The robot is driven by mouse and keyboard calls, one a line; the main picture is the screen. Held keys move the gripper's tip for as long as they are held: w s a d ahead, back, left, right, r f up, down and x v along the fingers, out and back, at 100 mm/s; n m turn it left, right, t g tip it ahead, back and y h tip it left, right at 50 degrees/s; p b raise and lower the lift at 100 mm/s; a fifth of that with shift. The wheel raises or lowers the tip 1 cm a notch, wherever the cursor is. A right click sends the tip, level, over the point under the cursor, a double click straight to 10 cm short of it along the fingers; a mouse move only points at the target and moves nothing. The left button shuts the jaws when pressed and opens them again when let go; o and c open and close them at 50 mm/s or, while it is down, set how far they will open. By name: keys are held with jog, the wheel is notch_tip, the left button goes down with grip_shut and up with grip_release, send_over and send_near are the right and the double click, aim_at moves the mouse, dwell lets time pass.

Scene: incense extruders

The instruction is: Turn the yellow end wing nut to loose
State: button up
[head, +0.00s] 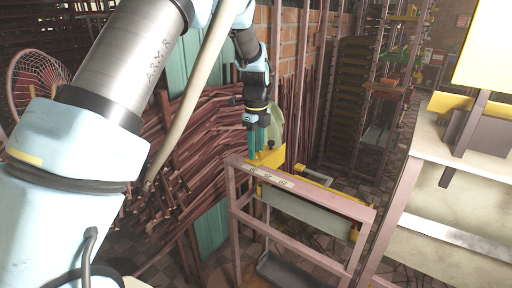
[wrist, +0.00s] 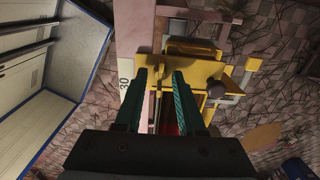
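The yellow end of an extruder (head: 270,158) sits on the far left corner of a pinkish metal frame. In the wrist view the yellow end (wrist: 195,72) fills the centre, ahead of and to the right of my fingers. My gripper (head: 256,150) points down just above the yellow end. The fingers partly hide the yellow body.
The pink frame (head: 316,192) carries a numbered strip and a long grey trough. A white-topped bench (head: 440,148) with yellow-and-grey equipment stands at the right. Reddish rods (head: 190,140) are piled behind at the left. Tall racks (head: 362,90) stand at the back.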

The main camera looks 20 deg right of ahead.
grip_shut()
dwell(0.3)
dwell(0.4)
